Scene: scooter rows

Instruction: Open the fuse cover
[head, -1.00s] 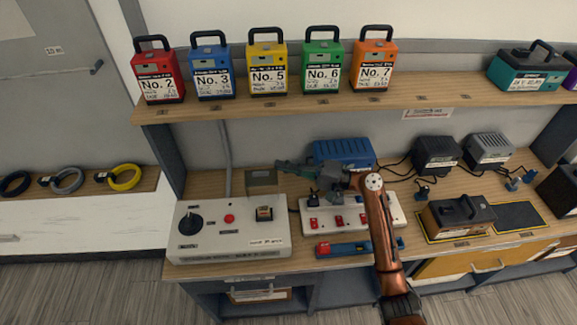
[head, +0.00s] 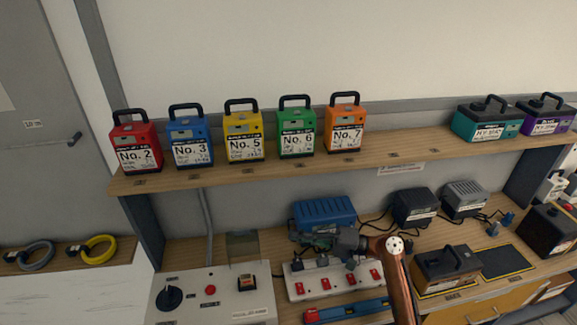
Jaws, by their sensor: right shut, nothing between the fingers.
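The grey control box (head: 212,303) stands at the lower left of the bench, cut by the picture's bottom edge. It carries a black knob, a red button and a small dark fuse holder (head: 247,283) with an orange part. Behind the holder, a brownish see-through flap (head: 243,246) stands raised at the box's back edge; it looks like the fuse cover, standing open. My right gripper (head: 299,238) is shut and empty, right of the flap and apart from it, in front of a blue case. My left gripper is out of view.
A power strip (head: 335,280) with red switches lies below my right gripper. A blue case (head: 325,213) and a dark charger (head: 414,207) stand behind. A shelf (head: 220,172) with numbered battery packs runs above. A blue bar (head: 348,310) lies in front.

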